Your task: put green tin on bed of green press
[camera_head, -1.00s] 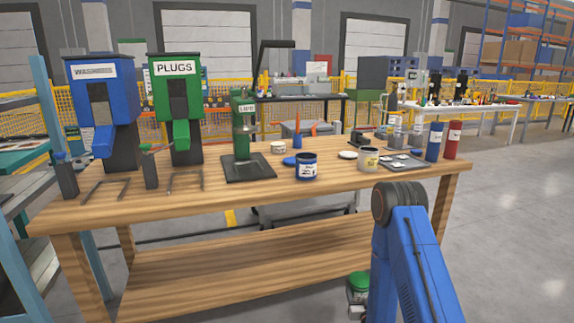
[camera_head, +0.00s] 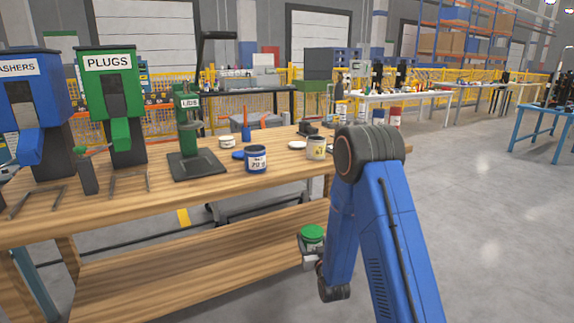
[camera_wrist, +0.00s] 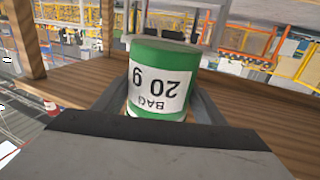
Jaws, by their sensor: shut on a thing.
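The green tin (camera_head: 312,238) has a green top and a white label. In the wrist view the tin (camera_wrist: 158,82) fills the middle, and its label reads upside down. My gripper (camera_wrist: 160,98) is shut on it, one finger on each side. In the head view my gripper (camera_head: 311,256) holds the tin beside the front of the bench, lower than its top. The green press (camera_head: 187,118), marked LIDS, stands on the bench. Its bed (camera_head: 196,166) is a dark flat plate with nothing seen on it. The tin is apart from the press, to its right and nearer me.
On the wooden bench (camera_head: 120,210) a blue tin (camera_head: 256,159), a blue lid (camera_head: 238,155), a cream tin (camera_head: 316,148) and a small white tin (camera_head: 226,141) stand right of the press. The green PLUGS dispenser (camera_head: 111,85) stands left of it. Open floor (camera_head: 490,230) lies to the right.

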